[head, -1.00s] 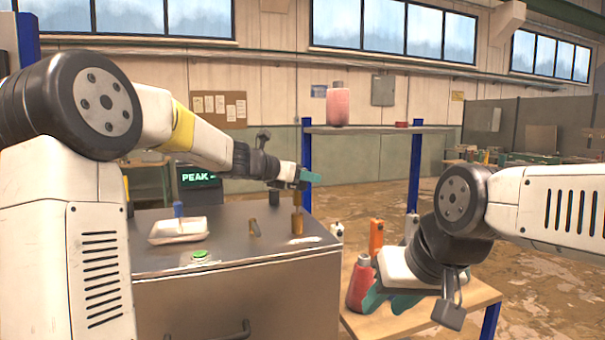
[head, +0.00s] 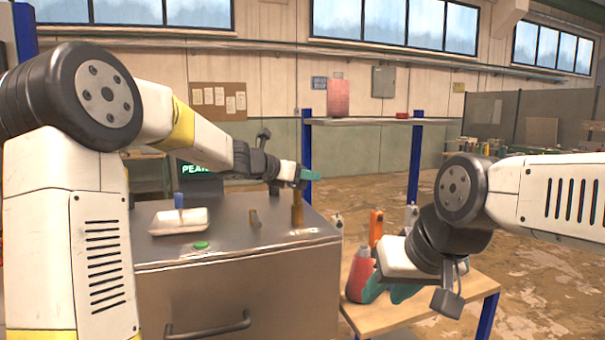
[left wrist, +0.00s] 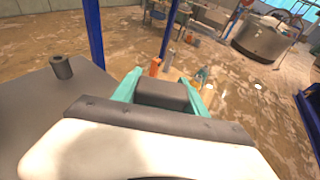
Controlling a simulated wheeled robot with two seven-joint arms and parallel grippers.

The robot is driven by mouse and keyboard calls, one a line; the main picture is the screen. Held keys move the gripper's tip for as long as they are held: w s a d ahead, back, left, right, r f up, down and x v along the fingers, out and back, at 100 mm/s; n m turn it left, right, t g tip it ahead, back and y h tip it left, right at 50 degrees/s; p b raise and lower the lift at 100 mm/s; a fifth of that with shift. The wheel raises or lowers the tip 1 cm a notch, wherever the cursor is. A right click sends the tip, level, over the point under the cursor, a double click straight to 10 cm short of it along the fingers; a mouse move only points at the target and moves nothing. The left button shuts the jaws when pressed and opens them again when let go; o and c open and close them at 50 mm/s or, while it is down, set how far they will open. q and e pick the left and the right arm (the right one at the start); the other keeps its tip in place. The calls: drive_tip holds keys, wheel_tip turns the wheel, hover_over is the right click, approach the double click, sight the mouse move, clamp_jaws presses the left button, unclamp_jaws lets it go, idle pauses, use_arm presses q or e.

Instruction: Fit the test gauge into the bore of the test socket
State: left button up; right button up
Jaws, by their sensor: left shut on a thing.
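The gauge points down and looks upright. My right gripper (head: 386,294) is open, in front of the low table by a red bottle (head: 360,277).
A white tray (head: 180,222) with a blue-handled item and a green button (head: 201,245) are further left. Bottles, one orange (head: 376,227), stand on the low wooden table (head: 440,305). A shelf stands behind.

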use_arm(q)
drive_tip(key=shift+f, duration=0.2)
drive_tip(key=o, duration=1.6)
drive_tip(key=v, duration=0.8)
